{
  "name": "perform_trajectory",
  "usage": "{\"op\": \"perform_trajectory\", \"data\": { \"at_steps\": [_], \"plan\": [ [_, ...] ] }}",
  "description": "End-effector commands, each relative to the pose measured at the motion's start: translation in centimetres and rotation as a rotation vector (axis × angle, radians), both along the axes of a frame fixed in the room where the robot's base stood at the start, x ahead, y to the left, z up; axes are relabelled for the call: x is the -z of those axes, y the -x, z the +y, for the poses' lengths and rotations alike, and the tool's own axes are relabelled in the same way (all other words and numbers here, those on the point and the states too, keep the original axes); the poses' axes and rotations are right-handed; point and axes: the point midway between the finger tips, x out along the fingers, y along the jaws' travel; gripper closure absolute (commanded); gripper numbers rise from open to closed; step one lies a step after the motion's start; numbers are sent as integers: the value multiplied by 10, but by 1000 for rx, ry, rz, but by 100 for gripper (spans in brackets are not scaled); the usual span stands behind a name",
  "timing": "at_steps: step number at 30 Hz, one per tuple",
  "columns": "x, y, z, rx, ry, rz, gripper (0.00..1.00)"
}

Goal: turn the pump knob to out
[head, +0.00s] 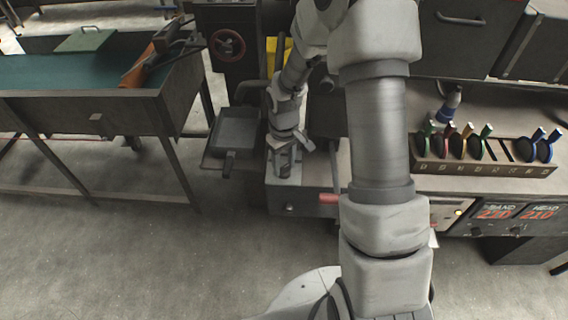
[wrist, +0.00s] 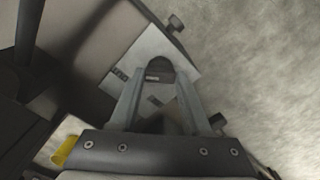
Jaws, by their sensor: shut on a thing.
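My gripper (wrist: 158,76) points down over a pale metal plate (wrist: 150,45). Its two fingers stand on either side of a dark, rounded knob (wrist: 157,65) and are shut on it. Small labels show on the plate near the knob, but they are too small to read, so I cannot tell which setting the knob is at. In the head view my gripper (head: 284,163) is low over the grey bench unit (head: 312,198), left of my large arm links. The knob is hidden there by the gripper.
A dark square tray (head: 236,130) stands just left of my gripper. A rack (head: 485,165) of several coloured-handled tools is on the right bench, above red-digit displays (head: 496,213). A green-topped table (head: 50,75) is at the left. Open floor (head: 120,255) lies in front.

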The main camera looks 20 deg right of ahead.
Motion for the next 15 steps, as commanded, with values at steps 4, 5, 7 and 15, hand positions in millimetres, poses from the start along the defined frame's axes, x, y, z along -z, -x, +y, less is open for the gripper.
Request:
{"op": "perform_trajectory", "data": {
  "at_steps": [4,5,7,15],
  "plan": [
    [0,0,0,4,-1,0,100],
    [0,0,0,4,-1,0,100],
    [0,0,0,4,-1,0,100],
    [0,0,0,2,0,0,22]
  ]
}}
